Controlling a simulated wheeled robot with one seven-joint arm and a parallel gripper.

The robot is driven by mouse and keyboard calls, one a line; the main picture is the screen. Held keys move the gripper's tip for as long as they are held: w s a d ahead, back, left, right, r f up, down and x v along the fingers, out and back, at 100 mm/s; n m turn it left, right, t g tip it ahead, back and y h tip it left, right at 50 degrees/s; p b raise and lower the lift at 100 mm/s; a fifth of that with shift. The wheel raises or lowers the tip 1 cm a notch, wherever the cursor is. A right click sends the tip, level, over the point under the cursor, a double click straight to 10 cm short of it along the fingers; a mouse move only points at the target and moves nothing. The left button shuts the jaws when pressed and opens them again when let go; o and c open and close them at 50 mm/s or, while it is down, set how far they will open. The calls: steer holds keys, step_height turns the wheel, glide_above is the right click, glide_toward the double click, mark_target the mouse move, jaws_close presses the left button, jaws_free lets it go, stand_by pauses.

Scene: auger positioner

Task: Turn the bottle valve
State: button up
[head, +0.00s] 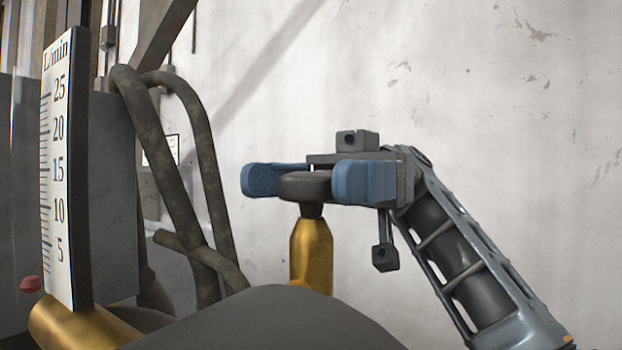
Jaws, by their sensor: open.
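The bottle valve has a dark round knob (304,185) on top of a gold upright body (311,250). It stands behind a dark rounded surface that hides its lower end. My gripper (305,181) comes in from the right with its two blue fingers apart. One finger is left of the knob and the other is at its right, so the knob lies between them. The right finger overlaps the knob's edge in the picture. I cannot tell whether either finger touches it.
A flow gauge (58,170) marked L/min stands at the left above a gold fitting (75,325). Dark hoses (165,185) hang between the gauge and the valve. A dark rounded surface (270,325) fills the lower front. A pale wall (480,90) is behind.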

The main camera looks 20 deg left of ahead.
steer(key=shift+r, duration=0.1)
step_height(320, 180, up, 4)
steer(key=shift+d+r+p, duration=0.15)
steer(key=shift+r+p, duration=0.1)
steer(key=shift+p, duration=0.45)
steer(key=d+r, duration=0.3)
steer(key=d, duration=0.2)
steer(key=s+d+r+p, duration=0.1)
steer(key=d+r, duration=0.2)
steer(key=d, duration=0.3)
steer(key=shift+d+r+p, duration=0.15)
steer(key=shift+p, duration=0.15)
